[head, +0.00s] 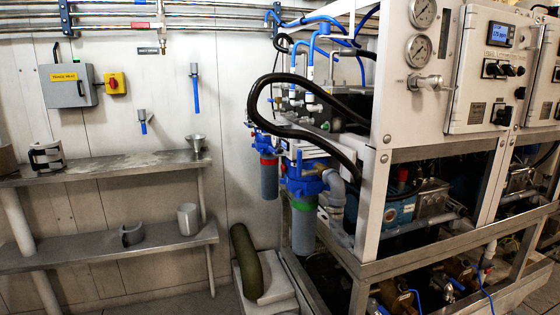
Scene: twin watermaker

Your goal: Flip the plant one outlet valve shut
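I cannot tell for certain which part is the plant one outlet valve. The watermaker frame (372,205) stands on the right, with two round gauges (418,50) on its near panel. A metal valve-like fitting (428,82) sits on that panel below the gauges. Blue hoses (312,50) with white fittings run down behind the panel to the filter housings (303,180). More pipework and a fitting with red (487,262) show low in the frame. The positions of any valve handles are too small to read. Neither of my grippers is in view.
A two-level metal shelf (100,168) stands along the left wall, carrying a funnel (196,143) and a few cylindrical items. A grey electrical box (68,86) hangs above it. A dark green roll (246,262) leans by the frame. A thick black hose (262,85) loops out in front.

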